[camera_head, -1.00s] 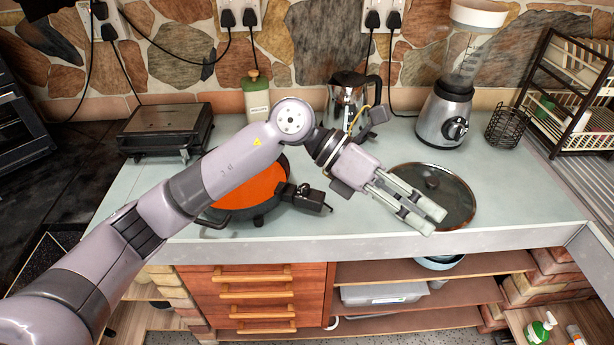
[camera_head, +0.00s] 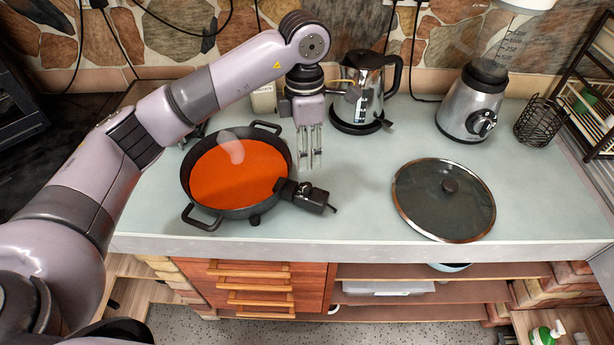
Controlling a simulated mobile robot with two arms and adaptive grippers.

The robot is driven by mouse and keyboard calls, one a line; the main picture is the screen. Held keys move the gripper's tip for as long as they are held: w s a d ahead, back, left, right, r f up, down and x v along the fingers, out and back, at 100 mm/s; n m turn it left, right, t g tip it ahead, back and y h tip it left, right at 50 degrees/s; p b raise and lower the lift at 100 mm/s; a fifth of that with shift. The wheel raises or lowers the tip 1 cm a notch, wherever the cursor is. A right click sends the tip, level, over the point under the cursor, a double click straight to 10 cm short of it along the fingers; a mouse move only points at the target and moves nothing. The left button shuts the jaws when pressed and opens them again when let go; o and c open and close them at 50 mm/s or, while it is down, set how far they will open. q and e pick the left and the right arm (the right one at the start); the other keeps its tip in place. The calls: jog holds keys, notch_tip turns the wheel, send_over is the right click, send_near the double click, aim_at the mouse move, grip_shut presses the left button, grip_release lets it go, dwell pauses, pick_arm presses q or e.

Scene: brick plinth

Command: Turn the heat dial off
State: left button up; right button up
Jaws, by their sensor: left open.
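The black electric pan (camera_head: 188,190) stands on the counter, filled with orange liquid. A black control box (camera_head: 313,199) sticks out from its right side, and the small heat dial (camera_head: 304,188) sits on top of it. The dial's setting is too small to read. My left gripper (camera_head: 311,166) points downward, open and empty, just behind the control box as seen in the head view. Its fingertips appear apart from the dial; I cannot tell their exact height. My right gripper is not in view.
A glass lid (camera_head: 440,205) lies on the counter to the right. A metal kettle (camera_head: 358,95) stands behind the gripper, close to its right. A blender (camera_head: 473,105) and a wire basket (camera_head: 541,121) stand at the back right. The counter (camera_head: 355,185) between pan and lid is clear.

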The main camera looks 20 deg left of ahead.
pick_arm(q)
jog(key=p, duration=0.2)
send_over(307, 185)
notch_tip(307, 185, down, 6)
jog(key=shift+w+a+r, duration=0.1)
jog(key=shift+w+r, duration=0.05)
notch_tip(307, 185, down, 4)
jog(key=shift+r, duration=0.25)
jog(key=shift+f, duration=0.45)
jog(key=c, duration=0.5)
grip_shut()
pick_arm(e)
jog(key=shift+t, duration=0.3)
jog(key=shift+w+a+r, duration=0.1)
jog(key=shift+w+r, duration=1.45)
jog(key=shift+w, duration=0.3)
